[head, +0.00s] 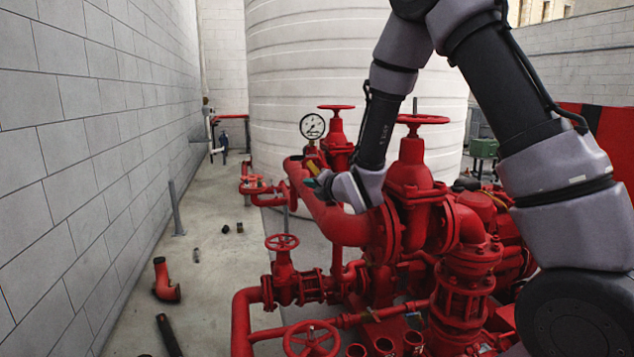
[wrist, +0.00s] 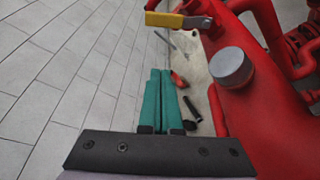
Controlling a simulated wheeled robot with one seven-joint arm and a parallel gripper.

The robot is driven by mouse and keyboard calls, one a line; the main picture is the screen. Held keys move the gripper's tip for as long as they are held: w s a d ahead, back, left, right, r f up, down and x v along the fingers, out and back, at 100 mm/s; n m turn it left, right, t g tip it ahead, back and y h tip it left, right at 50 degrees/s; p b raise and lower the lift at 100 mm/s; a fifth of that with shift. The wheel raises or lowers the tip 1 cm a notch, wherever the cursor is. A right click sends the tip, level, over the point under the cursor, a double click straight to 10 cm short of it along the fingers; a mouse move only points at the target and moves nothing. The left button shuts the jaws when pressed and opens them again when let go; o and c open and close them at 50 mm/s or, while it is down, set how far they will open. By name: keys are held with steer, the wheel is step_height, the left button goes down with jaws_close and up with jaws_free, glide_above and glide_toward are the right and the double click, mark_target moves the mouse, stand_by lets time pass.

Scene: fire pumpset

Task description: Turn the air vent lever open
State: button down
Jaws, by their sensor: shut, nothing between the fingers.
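The air vent lever (wrist: 178,20) has a yellow handle and a grey metal end at its right, at the top of the wrist view beside the red pipe (wrist: 250,85). A small yellow part of it also shows in the head view (head: 313,167). My gripper (wrist: 161,72) has teal fingers lying together, with nothing between them. The fingertips are below the lever in the wrist picture and look apart from it. In the head view my gripper (head: 309,183) is beside the large red pipe, close to the yellow part; its fingers are mostly hidden there.
A grey round cap (wrist: 231,67) stands on the red pipe. A pressure gauge (head: 312,126) and red handwheels (head: 422,119) rise nearby. A grey block wall (head: 90,130) stands at left. Loose pipe pieces (head: 166,281) lie on the floor between.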

steer(key=w+r, duration=0.1)
steer(key=w, duration=0.5)
steer(key=shift+w+a, duration=0.15)
steer(key=shift+w, duration=0.1)
steer(key=shift+r, duration=0.1)
steer(key=shift+w+d+r+m, duration=0.1)
steer(key=shift+d+r+m, duration=0.2)
steer(key=shift+m, duration=0.3)
steer(key=d+m, duration=0.1)
steer(key=r+m+y, duration=0.1)
steer(key=d+m+t, duration=0.1)
steer(key=m, duration=0.1)
steer(key=shift+w+d+r+y, duration=0.25)
steer(key=shift+w+d+y, duration=0.05)
steer(key=shift+w, duration=0.1)
stand_by(0.3)
steer(key=shift+d, duration=0.1)
stand_by(0.7)
